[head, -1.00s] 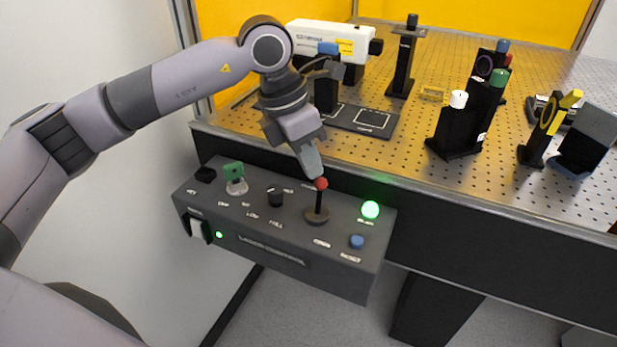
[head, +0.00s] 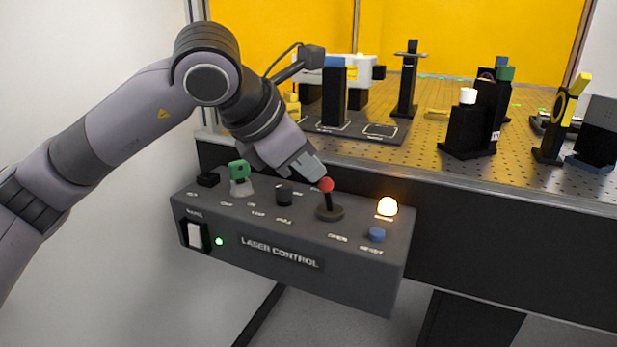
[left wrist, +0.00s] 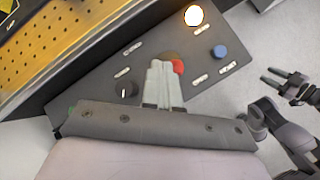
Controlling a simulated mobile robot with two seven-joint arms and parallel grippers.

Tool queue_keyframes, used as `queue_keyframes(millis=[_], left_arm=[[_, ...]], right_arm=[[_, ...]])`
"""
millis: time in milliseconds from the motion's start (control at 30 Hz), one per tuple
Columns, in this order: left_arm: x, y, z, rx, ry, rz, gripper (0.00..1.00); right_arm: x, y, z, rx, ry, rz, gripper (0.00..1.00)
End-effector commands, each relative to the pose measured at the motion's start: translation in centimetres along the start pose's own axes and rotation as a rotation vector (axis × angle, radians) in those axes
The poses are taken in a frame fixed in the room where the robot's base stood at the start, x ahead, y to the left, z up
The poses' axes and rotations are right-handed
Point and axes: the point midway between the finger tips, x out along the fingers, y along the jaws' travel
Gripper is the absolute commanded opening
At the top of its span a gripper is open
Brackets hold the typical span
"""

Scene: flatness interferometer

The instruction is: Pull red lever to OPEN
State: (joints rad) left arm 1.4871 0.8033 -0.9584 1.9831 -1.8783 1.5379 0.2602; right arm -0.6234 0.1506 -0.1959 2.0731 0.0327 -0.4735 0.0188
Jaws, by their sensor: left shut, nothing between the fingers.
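The red lever is a dark stem with a red knob (head: 326,185), standing on a round base (head: 330,213) on the grey laser control box (head: 280,262). It looks near upright in the head view; its exact tilt is hard to judge. An OPEN label (head: 338,237) lies on the near side of its base. My left gripper (head: 317,174) is shut, its fingertips right at the knob's far left side, with nothing between them. In the left wrist view the fingers (left wrist: 163,80) partly cover the red knob (left wrist: 178,67). My right gripper (left wrist: 270,77) shows there with fingers apart.
An amber lamp (head: 387,206) glows right of the lever, with a blue button (head: 376,235) below it. Behind is the optical table (head: 430,150) with several mounts and green light spots.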

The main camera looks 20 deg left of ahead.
Motion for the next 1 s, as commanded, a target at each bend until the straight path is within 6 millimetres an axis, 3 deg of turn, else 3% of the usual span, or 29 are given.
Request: queue_keyframes(millis=[1000], left_arm=[[-1.2,0.4,1.0,0.000,0.003,-0.003,0.00]], right_arm=[[-0.7,0.0,0.1,0.006,-0.019,0.002,0.43]])
